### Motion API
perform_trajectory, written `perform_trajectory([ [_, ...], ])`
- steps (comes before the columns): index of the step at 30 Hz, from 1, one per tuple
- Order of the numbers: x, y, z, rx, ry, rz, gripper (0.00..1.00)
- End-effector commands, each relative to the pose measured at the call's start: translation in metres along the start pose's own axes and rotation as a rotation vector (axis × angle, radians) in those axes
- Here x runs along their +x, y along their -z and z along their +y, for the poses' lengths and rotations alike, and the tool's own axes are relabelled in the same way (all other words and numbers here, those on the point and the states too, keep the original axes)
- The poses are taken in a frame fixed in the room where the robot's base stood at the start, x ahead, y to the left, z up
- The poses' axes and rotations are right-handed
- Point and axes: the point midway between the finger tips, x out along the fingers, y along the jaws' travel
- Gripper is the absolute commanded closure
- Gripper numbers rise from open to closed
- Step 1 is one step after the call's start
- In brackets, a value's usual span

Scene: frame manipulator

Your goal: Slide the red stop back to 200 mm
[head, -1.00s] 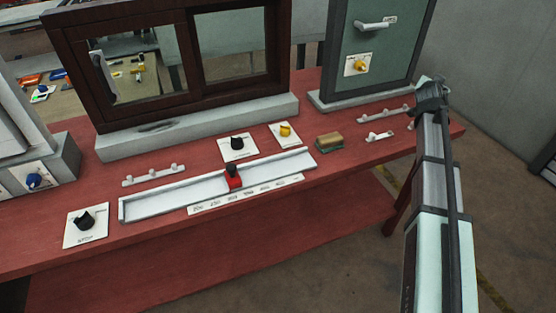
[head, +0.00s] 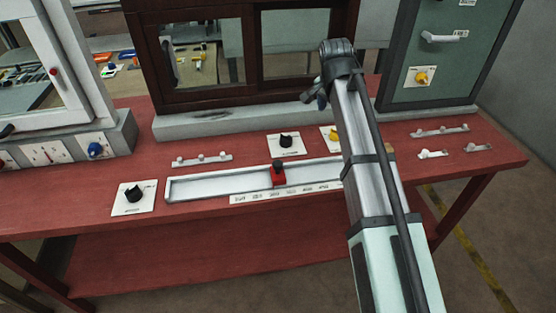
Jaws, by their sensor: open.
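The red stop (head: 278,177) with a dark knob on top sits in a long pale rail (head: 215,186) on the red bench, around the middle of the visible rail. A white scale strip (head: 286,193) runs along the rail's front; its numbers are too small to read surely. My arm reaches up over the rail's right end and hides it. My gripper (head: 315,97) shows only as a small dark part left of the arm's top, in front of the window frame; its fingers are not clear. It is open, well above and apart from the stop.
Black knobs on plates stand left of the rail (head: 134,195) and behind it (head: 286,142). A yellow knob (head: 333,134) is partly hidden by my arm. A small white peg rail (head: 202,159) lies behind. A dark-framed window (head: 250,90) and a green cabinet (head: 445,60) stand at the back.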

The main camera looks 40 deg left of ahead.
Motion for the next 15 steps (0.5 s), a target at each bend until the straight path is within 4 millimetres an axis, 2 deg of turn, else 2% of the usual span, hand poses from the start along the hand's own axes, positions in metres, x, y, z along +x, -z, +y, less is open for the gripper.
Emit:
perform_trajectory([
  [1,-0.011,-0.027,-0.013,-0.029,-0.009,-0.047,0.42],
  [6,-0.043,-0.102,-0.035,-0.111,-0.059,-0.195,0.42],
  [10,-0.062,-0.14,-0.042,-0.16,-0.091,-0.269,0.42],
  [15,-0.073,-0.162,-0.044,-0.191,-0.113,-0.313,0.42],
])
